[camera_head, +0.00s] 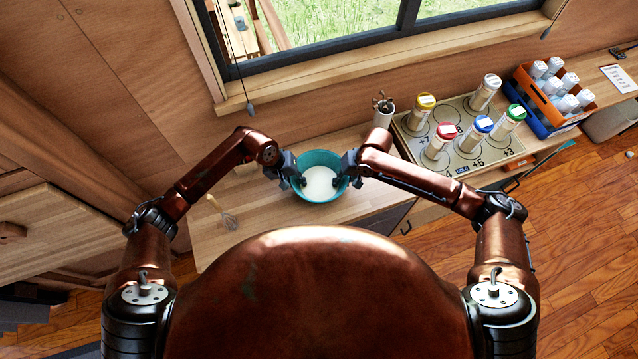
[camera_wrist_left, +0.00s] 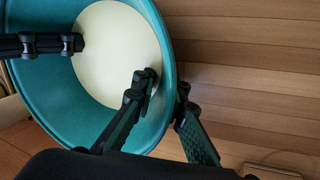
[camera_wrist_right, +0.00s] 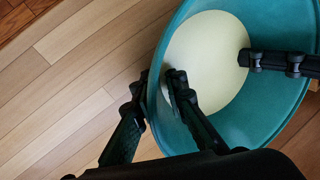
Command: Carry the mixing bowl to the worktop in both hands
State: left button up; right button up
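The teal mixing bowl (camera_head: 341,190) holds a pale, smooth filling and looks level over the wooden worktop. It fills much of the left wrist view (camera_wrist_left: 45,95) and the right wrist view (camera_wrist_right: 262,125). My left gripper (camera_head: 299,181) is at its left rim, with one finger inside and one outside the wall; it appears shut on the rim (camera_wrist_left: 167,82). My right gripper (camera_head: 346,180) grips the right rim the same way (camera_wrist_right: 158,78). I cannot tell whether the bowl's base touches the surface below.
A whisk (camera_head: 228,218) lies on the worktop (camera_head: 265,215) at left. A utensil pot (camera_head: 383,116) stands behind right. A numbered tray (camera_head: 462,172) with several colour-lidded jars and an orange-and-blue crate (camera_head: 547,108) of bottles are further right. The window sill (camera_head: 380,70) runs behind.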

pick_arm(q)
grip_shut()
pick_arm(e)
grip_shut()
pick_arm(q)
jog(key=shift+r, duration=0.1)
pick_arm(e)
jog(key=shift+r, duration=0.1)
